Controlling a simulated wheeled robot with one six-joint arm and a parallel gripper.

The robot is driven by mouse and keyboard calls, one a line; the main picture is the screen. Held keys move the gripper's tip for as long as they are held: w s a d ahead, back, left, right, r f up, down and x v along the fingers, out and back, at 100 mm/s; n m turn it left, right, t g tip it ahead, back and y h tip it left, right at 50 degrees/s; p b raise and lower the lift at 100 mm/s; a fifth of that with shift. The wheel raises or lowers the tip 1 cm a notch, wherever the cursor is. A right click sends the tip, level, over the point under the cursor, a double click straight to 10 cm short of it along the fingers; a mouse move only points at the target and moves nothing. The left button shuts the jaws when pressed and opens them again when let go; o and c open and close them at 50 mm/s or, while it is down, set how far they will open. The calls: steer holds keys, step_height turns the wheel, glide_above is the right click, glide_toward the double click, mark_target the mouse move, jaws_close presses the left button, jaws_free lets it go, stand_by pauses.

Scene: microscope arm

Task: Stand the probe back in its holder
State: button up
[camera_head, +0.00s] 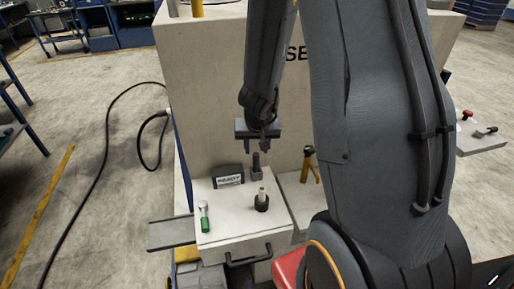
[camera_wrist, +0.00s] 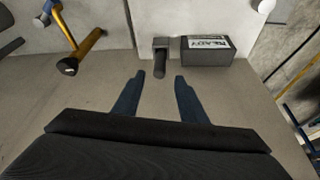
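No part is labelled as the probe, so I cannot tell for certain which piece it is. A white-and-green piece (camera_head: 204,216) is on the left of the pale bench top (camera_head: 232,234). A similar slim piece (camera_head: 262,192) stands upright in a round black holder (camera_head: 261,206) to its right. Behind them a dark post rises from a small grey block (camera_head: 256,174); the block also shows in the wrist view (camera_wrist: 160,43), with its dark cylinder (camera_wrist: 160,65). My gripper (camera_head: 258,146) is above this post, open and empty. In the wrist view its fingers (camera_wrist: 157,80) are spread either side of the cylinder's line, apart from it.
A dark READY box (camera_head: 228,176) stands just left of the block. A yellow-handled tool (camera_head: 309,166) is to the right on a lower surface. A large pale wall (camera_head: 205,90) rises behind the bench. A black cable (camera_head: 107,135) lies on the floor at left.

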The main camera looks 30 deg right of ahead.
steer(key=s+a+r+n+y, duration=0.25)
steer(key=s+a+r, duration=0.25)
steer(key=a+r, duration=0.35)
steer(key=s+r+n+g, duration=0.1)
steer(key=s+r, duration=0.3)
steer(key=s, duration=0.4)
steer(key=shift+a+n+h+p, duration=0.35)
steer(key=shift+a+n+p, duration=0.05)
steer(key=shift+n, duration=0.15)
step_height(320, 180, down, 13)
steer(key=g+b, duration=0.1)
steer(key=b, duration=1)
steer(key=shift+w+r+g, duration=0.2)
steer(key=shift+w+g, duration=0.1)
steer(key=shift+w, duration=0.1)
